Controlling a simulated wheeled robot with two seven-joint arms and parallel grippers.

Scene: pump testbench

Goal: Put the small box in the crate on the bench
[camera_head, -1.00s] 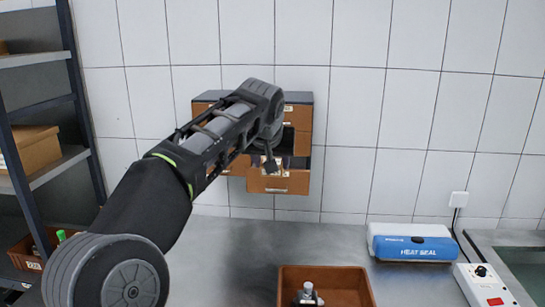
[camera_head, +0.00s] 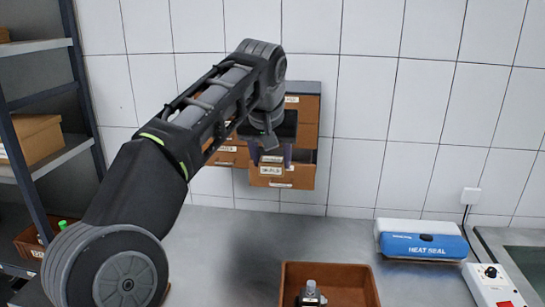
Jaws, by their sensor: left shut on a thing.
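My left gripper (camera_head: 271,158) is in front of the wall drawer cabinet, pointing down, above or just in front of an open lower drawer. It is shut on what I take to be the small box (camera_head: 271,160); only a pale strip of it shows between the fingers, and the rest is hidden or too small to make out. The crate (camera_head: 376,289) is an open brown bin on the bench at the bottom edge. The crate is to the lower right of the gripper, well apart. My right gripper is out of view.
The drawer cabinet (camera_head: 308,112) hangs on the tiled wall, with a labelled lower drawer (camera_head: 300,177) standing out. A blue and white heat sealer (camera_head: 418,243) and a white switch box (camera_head: 492,285) are at the right. A shelf rack (camera_head: 82,100) stands left. The middle bench is clear.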

